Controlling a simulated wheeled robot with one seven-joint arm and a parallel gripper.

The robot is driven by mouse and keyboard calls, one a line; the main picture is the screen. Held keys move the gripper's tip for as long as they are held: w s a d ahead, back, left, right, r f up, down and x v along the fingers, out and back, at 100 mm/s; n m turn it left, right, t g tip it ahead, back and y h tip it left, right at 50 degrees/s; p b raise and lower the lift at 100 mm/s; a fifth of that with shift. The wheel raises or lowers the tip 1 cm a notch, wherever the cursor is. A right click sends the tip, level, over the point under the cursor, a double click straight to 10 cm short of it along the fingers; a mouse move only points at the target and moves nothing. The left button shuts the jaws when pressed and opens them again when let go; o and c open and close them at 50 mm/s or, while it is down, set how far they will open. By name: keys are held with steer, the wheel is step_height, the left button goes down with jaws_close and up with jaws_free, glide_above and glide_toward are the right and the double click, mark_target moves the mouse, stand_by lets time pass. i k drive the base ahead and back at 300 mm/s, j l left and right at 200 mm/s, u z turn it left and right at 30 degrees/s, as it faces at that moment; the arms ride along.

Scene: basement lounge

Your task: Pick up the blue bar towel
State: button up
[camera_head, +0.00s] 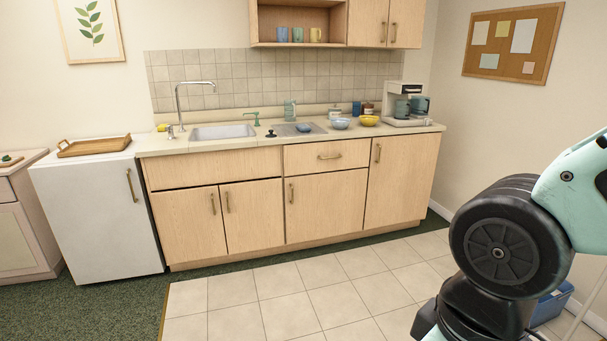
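I cannot make out a blue bar towel for certain. My gripper is not in view; only thick links of my arm show at the right, hiding part of the floor and the right wall.
A wooden tray (94,146) sits on the white fridge (97,215). A blue bin (551,304) stands behind my arm. The tiled floor (290,308) is clear.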

mark_target(304, 128)
steer(key=i, duration=2.05)
steer(key=i+l+u, duration=0.1)
steer(key=i+u, duration=0.3)
steer(key=i, duration=0.15)
steer(key=i+l+u, duration=0.4)
steer(key=i, duration=0.15)
steer(key=i+l+u, duration=0.8)
steer(key=i+l, duration=0.1)
steer(key=l, duration=0.05)
